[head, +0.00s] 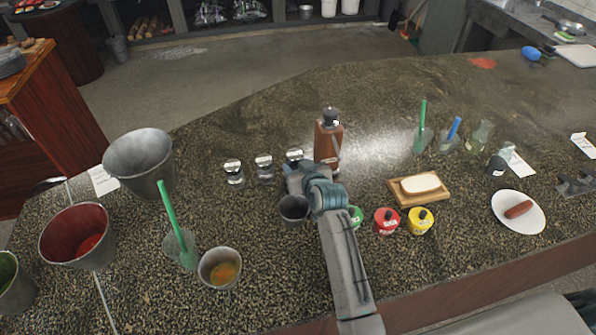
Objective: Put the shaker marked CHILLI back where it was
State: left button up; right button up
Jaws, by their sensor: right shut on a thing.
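Several glass shakers with silver caps stand in a row on the dark speckled counter (380,110): one shaker (233,172) at the left and another shaker (264,168) beside it. A third shaker (294,156) shows its cap at my right gripper (293,170), which is shut on it; its body is mostly hidden by the gripper. I cannot read a CHILLI mark on any shaker, nor tell whether the held one touches the counter. My left gripper is not in view.
A brown bottle (328,142) stands close to the right of the held shaker. Red (386,222) and yellow (420,222) lidded pots stand right of my arm. A metal bucket (140,160) is at the left.

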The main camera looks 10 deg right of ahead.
jog(key=o, duration=0.8)
jog(key=shift+o, duration=0.2)
jog(key=shift+r, duration=0.15)
jog(key=shift+s, duration=0.3)
jog(key=b+v, duration=0.2)
jog(key=v, duration=0.9)
jog(key=shift+s+b, duration=0.2)
jog(key=shift+b, duration=0.15)
jog(key=shift+r, duration=0.15)
